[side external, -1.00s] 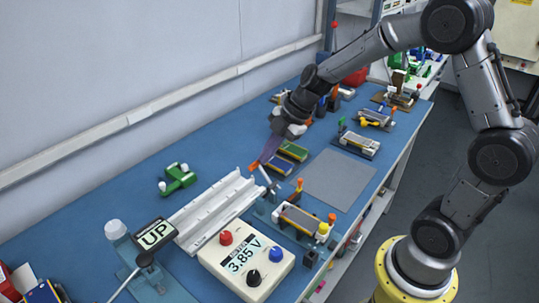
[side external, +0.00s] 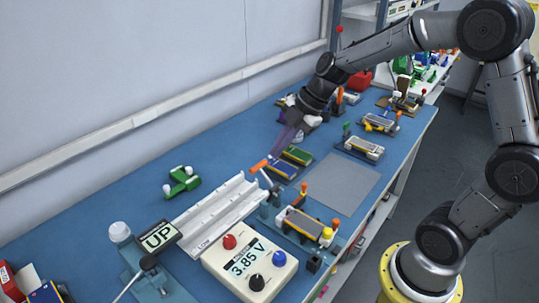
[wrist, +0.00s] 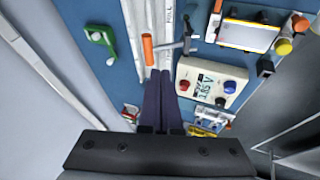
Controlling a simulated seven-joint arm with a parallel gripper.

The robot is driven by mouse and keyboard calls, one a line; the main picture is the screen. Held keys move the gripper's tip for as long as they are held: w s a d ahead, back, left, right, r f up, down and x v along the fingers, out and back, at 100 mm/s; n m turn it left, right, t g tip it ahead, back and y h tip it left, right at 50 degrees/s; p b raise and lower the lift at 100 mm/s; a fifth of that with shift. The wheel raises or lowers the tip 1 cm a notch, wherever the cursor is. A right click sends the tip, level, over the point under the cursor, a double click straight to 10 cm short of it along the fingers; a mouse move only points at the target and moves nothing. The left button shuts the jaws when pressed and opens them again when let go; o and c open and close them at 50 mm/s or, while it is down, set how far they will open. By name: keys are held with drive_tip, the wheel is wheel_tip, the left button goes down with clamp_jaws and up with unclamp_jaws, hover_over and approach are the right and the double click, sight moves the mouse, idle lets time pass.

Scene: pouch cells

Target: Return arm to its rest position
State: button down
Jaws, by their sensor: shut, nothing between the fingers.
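My gripper (side external: 277,151) is shut and empty, pointing down over the middle of the blue bench in the side view. Its dark purple fingers lie side by side in the wrist view (wrist: 160,76), with nothing between them. The exact height of the fingertips above the bench is hard to tell.
An orange-handled lever (side external: 258,166) is near the fingers. A fixture holding a cell (side external: 303,223) stands right. The grey mat (side external: 338,184) is bare.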

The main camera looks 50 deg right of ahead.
drive_tip(key=w+v, duration=0.1)
drive_tip(key=v, duration=0.7)
drive_tip(key=s+a+r+t, duration=0.1)
drive_tip(key=s+a+r, duration=0.5)
drive_tip(key=s, duration=0.2)
drive_tip(key=s+d+f+m+h, duration=0.1)
drive_tip(key=s+f+m+h, duration=0.1)
drive_tip(key=s+m, duration=0.4)
drive_tip(key=s+d+f+m+h, duration=0.1)
drive_tip(key=s+f+m, duration=0.3)
drive_tip(key=m, duration=0.7)
drive_tip(key=s, duration=0.2)
drive_tip(key=shift+s+d+h, duration=0.4)
